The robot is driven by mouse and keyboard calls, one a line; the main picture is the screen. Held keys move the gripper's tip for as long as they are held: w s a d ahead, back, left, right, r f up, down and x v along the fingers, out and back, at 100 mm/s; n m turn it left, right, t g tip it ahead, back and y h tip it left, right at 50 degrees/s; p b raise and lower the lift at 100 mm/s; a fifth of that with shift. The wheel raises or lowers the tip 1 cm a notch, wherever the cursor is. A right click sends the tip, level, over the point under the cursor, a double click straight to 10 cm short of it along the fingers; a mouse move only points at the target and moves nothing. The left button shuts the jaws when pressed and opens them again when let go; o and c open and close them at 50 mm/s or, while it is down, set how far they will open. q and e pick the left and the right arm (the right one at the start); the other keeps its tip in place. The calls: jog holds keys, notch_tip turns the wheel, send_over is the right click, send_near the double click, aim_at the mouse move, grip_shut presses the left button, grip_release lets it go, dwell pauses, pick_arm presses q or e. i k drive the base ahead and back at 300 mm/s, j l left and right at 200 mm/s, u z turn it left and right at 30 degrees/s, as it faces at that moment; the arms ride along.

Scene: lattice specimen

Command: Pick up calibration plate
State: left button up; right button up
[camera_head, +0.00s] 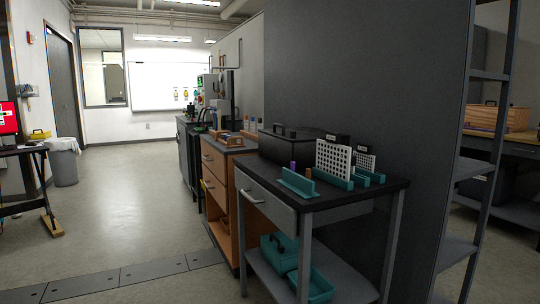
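A white plate with a grid of dark holes, which looks like the calibration plate (333,159), stands upright in a teal holder (331,179) on the dark-topped table (375,192). A second, similar white perforated plate (365,163) stands behind it to the right, in another teal holder. Small black label blocks with white text show above both plates. Neither of my grippers is in view.
A black case (290,145) sits at the table's back, with teal bins (280,252) on its lower shelf. A dark partition (365,80) and a shelf frame (490,150) stand at right. A wooden cabinet (216,190) adjoins the table. The floor (130,210) at left is open.

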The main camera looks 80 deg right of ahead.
aim_at(333, 158)
jog(key=z, duration=3)
